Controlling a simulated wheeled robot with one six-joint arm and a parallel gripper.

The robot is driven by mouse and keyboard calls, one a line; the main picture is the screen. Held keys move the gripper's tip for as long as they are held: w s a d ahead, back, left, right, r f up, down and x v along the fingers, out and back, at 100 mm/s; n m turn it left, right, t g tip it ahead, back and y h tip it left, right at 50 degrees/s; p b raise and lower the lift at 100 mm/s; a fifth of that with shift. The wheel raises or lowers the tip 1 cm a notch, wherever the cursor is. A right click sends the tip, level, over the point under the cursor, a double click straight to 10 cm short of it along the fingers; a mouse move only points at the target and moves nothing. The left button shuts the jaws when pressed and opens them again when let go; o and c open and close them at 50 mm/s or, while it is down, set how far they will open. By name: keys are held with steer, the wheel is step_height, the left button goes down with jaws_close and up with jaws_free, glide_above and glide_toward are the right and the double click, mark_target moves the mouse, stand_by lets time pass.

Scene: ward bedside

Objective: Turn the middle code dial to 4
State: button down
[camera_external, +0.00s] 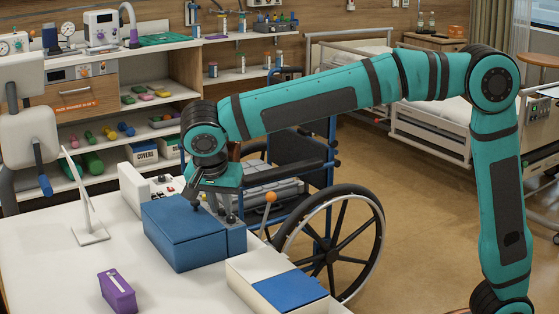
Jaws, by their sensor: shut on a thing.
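My gripper (209,205) points down over the top of a blue box (184,238) on the white table. Its dark fingers are shut at the top of the box, on a small part that they hide. This part appears to be a code dial, but I cannot tell from this view which one. Small grey parts stand by the fingers at the box's right end. No dial numbers are readable here.
A white panel with buttons (137,186) stands behind the box. A purple box (117,291), a white stand (90,232) and a white-and-blue box (290,290) share the table (60,285). An orange-knobbed lever (270,197) rises right of the blue box; a wheelchair (335,250) stands beyond.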

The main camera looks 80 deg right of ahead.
steer(key=c, duration=1.6)
jaws_free()
steer(key=shift+a, duration=0.1)
steer(key=v, duration=1.7)
steer(key=shift+r, duration=0.1)
